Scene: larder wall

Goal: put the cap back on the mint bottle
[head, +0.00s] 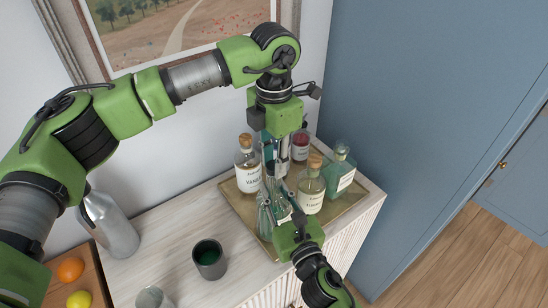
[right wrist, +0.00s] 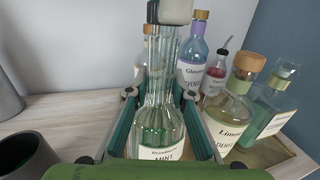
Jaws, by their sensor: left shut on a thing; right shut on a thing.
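The mint bottle (right wrist: 160,135) is clear glass with a long neck and a white label reading MINT. It stands upright and shows partly in the head view (head: 265,220). My right gripper (head: 281,207) is shut on its body, one finger on each side in the right wrist view. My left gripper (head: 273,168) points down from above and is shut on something. Its grey fingertips (right wrist: 170,12) show at the top of the mint bottle's neck in the right wrist view. The cap is hidden between those fingers, and I cannot tell whether it touches the bottle's mouth.
A gold tray (head: 238,211) holds a vanilla bottle (head: 248,178), an elderflower bottle (head: 311,190), a teal bottle (head: 340,172) and a red-filled bottle (head: 300,147), close around my grippers. A dark cup (head: 209,259) and a metal bottle (head: 110,226) stand left. The counter between is free.

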